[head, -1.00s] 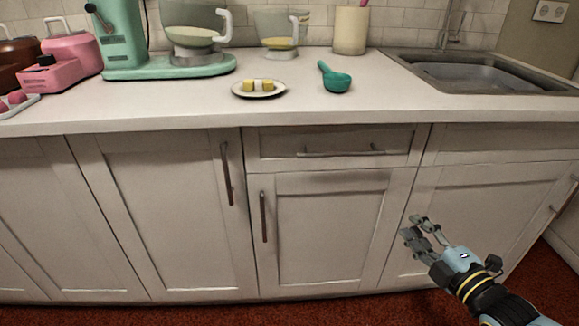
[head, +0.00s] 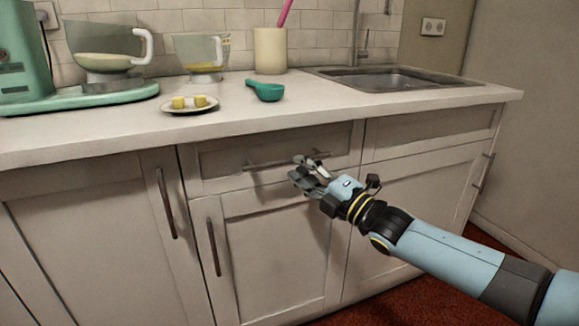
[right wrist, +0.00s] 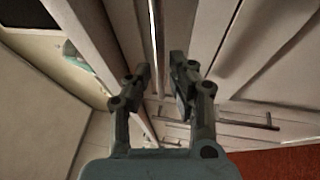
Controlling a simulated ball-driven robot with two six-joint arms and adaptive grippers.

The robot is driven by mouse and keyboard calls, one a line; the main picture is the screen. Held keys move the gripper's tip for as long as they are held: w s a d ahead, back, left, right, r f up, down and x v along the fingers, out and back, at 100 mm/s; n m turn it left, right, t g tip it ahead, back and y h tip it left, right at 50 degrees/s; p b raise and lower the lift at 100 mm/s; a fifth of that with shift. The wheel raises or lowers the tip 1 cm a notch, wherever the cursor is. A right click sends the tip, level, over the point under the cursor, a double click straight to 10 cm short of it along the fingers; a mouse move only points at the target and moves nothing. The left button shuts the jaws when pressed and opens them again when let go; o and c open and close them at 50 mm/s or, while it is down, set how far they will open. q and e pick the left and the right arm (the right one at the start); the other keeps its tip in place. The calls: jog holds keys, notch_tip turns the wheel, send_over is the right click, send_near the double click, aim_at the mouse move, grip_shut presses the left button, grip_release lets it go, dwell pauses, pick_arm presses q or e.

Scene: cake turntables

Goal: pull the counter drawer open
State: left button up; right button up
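The counter drawer (head: 222,163) is a pale panel under the worktop, and its front looks flush with the cabinet. Its thin metal bar handle (head: 262,162) runs across the front; its right part is partly hidden by my right gripper. My right gripper (head: 300,170) is at the handle, fingers pointing at the drawer front. In the right wrist view the two fingers (right wrist: 161,70) stand apart, with the thin bar handle (right wrist: 154,30) showing in the gap between them. I cannot tell whether either finger touches it. My left gripper is not in view.
A cabinet door with a vertical handle (head: 211,246) is below the drawer. On the worktop (head: 330,103) are a plate of yellow cubes (head: 190,107), a green scoop (head: 266,90), a cream crock (head: 270,50) and a sink (head: 390,79). Another vertical handle (head: 167,203) is on the left.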

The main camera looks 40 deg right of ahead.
aim_at(291, 161)
jog(key=shift+x, duration=1.95)
grip_shut()
